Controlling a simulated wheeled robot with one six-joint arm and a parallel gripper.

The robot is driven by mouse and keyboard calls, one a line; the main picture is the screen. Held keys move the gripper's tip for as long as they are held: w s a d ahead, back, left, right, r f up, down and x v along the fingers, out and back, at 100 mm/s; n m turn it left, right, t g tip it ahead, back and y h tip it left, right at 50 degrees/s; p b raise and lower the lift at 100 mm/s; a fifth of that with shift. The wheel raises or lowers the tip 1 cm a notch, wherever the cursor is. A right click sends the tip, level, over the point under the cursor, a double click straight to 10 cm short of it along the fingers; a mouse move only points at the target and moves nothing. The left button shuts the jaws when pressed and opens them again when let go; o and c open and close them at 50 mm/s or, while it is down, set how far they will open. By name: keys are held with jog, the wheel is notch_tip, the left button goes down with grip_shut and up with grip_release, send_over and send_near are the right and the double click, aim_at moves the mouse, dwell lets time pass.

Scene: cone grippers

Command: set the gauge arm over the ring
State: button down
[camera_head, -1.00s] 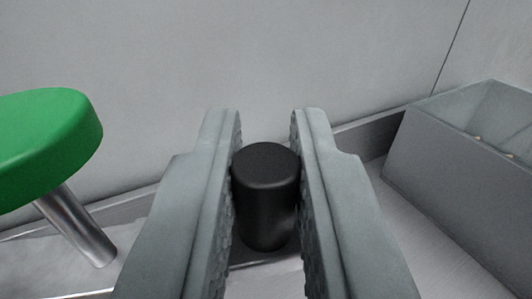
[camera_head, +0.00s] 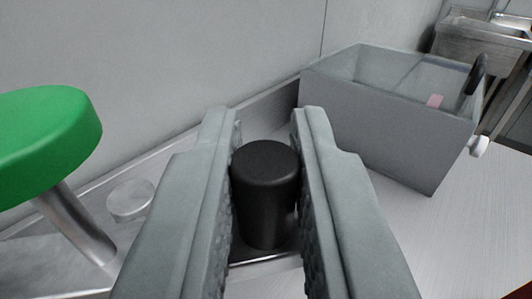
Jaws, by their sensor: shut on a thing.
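My gripper (camera_head: 266,180) is shut on a black cylindrical knob (camera_head: 265,200), with one ribbed jaw on each side of it. A green round head (camera_head: 45,140) on a slanted metal stem (camera_head: 80,228) stands to the left. It keeps the same place in the picture as the knob, so both seem to belong to the gauge arm; the link between them is mostly hidden by the left jaw. A low, pale metal round piece (camera_head: 130,201) sits behind the stem, near the wall. It may be the ring; I cannot tell whether it is hollow.
A grey open box (camera_head: 390,125) stands right of my gripper, with a small pink thing (camera_head: 435,101) and a dark handle-like thing (camera_head: 474,75) at its right end. A metal basin (camera_head: 480,40) is beyond. A grey wall (camera_head: 160,60) closes the back. Bare metal surface lies at the lower right.

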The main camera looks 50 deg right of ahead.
jog(key=shift+s+a, duration=0.1)
jog(key=shift+s, duration=0.05)
dwell(0.3)
jog(key=c, duration=1.4)
grip_release()
jog(key=shift+c, duration=0.2)
jog(key=v, duration=1.7)
jog(key=shift+a, duration=0.4)
jog(key=shift+c, duration=0.2)
